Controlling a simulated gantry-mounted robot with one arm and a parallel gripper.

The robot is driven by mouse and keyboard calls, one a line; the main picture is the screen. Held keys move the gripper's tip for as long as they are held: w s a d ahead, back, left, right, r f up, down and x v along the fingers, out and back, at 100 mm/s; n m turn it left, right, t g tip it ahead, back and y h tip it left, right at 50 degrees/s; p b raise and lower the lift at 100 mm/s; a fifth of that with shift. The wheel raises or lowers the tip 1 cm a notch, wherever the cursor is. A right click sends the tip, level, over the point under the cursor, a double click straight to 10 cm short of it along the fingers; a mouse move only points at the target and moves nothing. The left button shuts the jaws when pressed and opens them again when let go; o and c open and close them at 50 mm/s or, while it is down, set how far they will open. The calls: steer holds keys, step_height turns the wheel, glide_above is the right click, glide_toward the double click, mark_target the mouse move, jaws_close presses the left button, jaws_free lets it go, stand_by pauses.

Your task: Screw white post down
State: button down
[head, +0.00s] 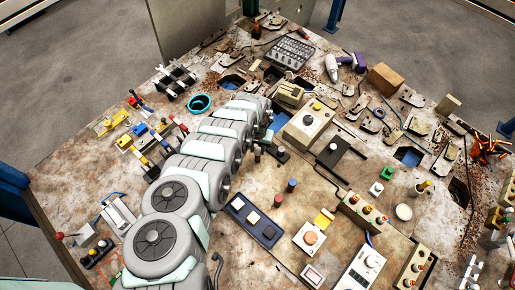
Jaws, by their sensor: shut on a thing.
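My arm reaches up from the lower left, and its wrist ends above the middle of the table. My gripper (275,149) is a small dark shape just past the wrist, low over the table. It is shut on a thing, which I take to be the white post. The wrist and the small scale hide the post, so I cannot tell whether it is upright or tilted, or how deep it sits.
The worn table (75,175) is crowded. A blue button panel (252,219) is below. A teal ring (200,103) lies upper left. Bare table shows at the left.

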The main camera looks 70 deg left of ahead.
steer(key=m+b, duration=0.1)
steer(key=m, duration=0.3)
steer(key=m+b, duration=0.1)
steer(key=m, duration=0.4)
steer(key=shift+m+b, duration=0.3)
steer(key=shift+m, duration=0.1)
steer(key=m, duration=0.3)
steer(key=shift+m, duration=0.4)
steer(key=m, duration=0.3)
steer(key=shift+m+b, duration=0.3)
steer(key=m, duration=0.3)
steer(key=shift+r+m, duration=0.1)
steer(key=shift+m, duration=0.2)
steer(key=m, duration=0.3)
steer(key=shift+m, duration=1.9)
